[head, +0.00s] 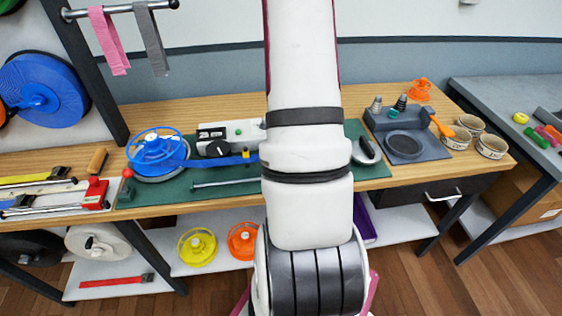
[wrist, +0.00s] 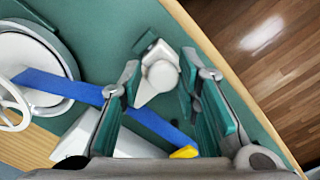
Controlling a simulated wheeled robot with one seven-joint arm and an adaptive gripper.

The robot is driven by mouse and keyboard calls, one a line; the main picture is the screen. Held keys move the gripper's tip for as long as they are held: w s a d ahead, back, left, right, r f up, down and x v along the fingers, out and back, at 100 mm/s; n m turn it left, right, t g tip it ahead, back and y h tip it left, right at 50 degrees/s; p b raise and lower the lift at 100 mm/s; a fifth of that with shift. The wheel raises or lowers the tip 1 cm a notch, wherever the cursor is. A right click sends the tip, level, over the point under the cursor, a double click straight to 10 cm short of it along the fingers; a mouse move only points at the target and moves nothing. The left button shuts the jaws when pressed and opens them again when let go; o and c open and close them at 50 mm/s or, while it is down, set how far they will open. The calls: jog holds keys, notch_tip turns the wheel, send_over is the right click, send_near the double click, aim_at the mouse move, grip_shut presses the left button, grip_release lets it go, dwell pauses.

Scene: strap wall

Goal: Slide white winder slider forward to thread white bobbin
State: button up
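My gripper (wrist: 160,62) is open in the wrist view, its two teal-padded fingers on either side of a small white piece with a rounded knob (wrist: 161,76). This may be the winder slider; I cannot tell whether the fingers touch it. A white winder body (head: 245,129) with a black knob stands on the green mat in the head view. A blue strap (wrist: 60,84) with a yellow end (wrist: 185,152) runs below the gripper from a reel at left. In the head view my arm hides the gripper and part of the winder. I cannot clearly identify the white bobbin.
The blue open reel (head: 158,147) sits left of the winder. A red-handled tool (head: 95,193) lies further left. A grey tray (head: 405,135) with small parts and several bowls (head: 492,146) stand at right. The bench's front edge (wrist: 215,55) is close to my gripper.

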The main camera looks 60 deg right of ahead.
jog(key=shift+o, duration=0.6)
jog(key=shift+r, duration=0.2)
notch_tip(320, 180, up, 12)
jog(key=shift+f, duration=0.2)
dwell(0.4)
